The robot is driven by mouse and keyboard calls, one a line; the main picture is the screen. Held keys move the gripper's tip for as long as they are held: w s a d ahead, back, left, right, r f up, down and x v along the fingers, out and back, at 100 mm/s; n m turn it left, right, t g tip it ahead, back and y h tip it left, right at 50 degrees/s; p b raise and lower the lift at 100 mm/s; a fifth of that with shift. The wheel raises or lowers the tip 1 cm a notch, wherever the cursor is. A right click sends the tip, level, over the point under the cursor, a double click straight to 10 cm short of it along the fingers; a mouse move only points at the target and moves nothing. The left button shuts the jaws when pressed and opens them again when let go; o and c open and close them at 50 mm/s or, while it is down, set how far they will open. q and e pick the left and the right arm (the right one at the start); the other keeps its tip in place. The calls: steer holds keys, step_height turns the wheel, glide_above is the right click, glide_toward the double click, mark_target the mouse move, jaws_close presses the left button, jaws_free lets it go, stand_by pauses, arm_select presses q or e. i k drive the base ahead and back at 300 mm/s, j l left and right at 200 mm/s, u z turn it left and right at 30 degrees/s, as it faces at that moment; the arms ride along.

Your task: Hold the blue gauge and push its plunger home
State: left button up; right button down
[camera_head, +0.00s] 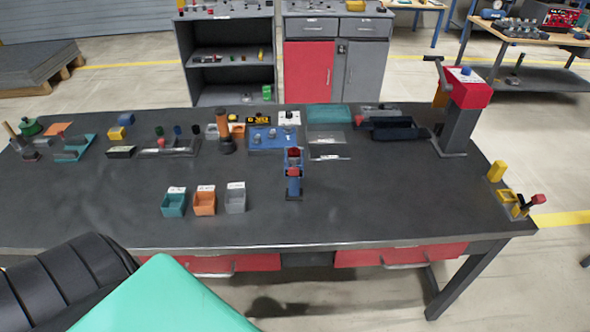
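A small upright device that looks like the blue gauge (293,186) stands near the middle of the table. It has a blue body, a red part at its top and a dark foot. A blue frame with red inside (294,156) shows right behind it, and I cannot tell whether the two are joined. The plunger is too small to make out. Neither of my grippers is in view. A black ribbed part and a green part at the lower left look like parts of my own body.
Teal (173,206), orange (204,205) and grey (235,203) bins stand left of the gauge. A blue plate with knobs (259,144) and an orange-brown cylinder (224,125) lie behind. A red-headed press (461,120) stands at right. The dark tabletop (390,200) is clear right of the gauge.

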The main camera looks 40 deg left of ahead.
mark_target(293, 171)
steer(key=i+l, duration=0.15)
steer(key=i, duration=0.7)
